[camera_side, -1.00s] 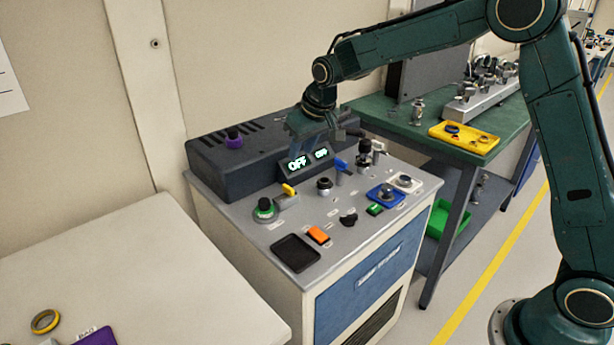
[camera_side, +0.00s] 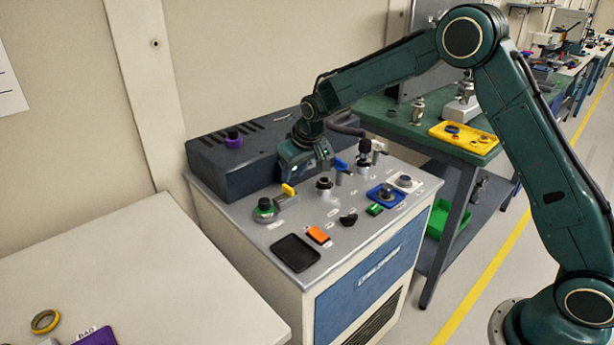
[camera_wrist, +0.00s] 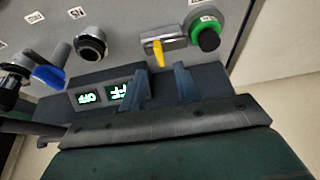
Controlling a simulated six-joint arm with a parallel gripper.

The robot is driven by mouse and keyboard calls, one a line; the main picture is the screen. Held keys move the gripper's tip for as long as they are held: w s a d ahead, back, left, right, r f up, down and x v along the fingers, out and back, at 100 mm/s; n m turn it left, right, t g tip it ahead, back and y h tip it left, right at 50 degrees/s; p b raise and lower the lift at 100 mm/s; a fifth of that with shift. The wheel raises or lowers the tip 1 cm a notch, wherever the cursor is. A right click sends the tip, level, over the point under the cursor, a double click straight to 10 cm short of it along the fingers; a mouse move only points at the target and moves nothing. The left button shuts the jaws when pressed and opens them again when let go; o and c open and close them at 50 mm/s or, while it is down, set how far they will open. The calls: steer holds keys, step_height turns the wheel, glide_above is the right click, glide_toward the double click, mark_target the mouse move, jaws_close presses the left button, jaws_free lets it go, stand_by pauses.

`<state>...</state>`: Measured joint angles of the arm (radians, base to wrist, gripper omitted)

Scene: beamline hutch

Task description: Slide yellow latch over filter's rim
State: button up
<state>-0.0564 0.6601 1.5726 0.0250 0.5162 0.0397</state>
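The yellow latch (camera_side: 288,190) stands up from a small metal slide block on the grey panel. In the wrist view, the latch (camera_wrist: 158,52) points toward my fingers. A dark round part with a green ring (camera_side: 265,208), seemingly the filter, sits beside the block; it shows at the right in the wrist view (camera_wrist: 206,36). The latch appears clear of its rim. My gripper (camera_wrist: 163,84) is open and empty, its two blue-grey fingers apart, with the latch lying just beyond the gap. In the side view, my gripper (camera_side: 308,170) is low behind the latch.
A blue lever (camera_side: 341,164) and a black round fitting (camera_side: 323,185) stand right of the latch. A dark housing (camera_side: 215,160) rises behind; its OFF displays (camera_wrist: 105,95) show in the wrist view. The panel front holds a black tray (camera_side: 295,252) and orange switch (camera_side: 318,235).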

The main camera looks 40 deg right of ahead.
mark_target(288, 187)
steer(key=shift+x, duration=2.6)
jaws_close()
steer(key=shift+a, duration=0.1)
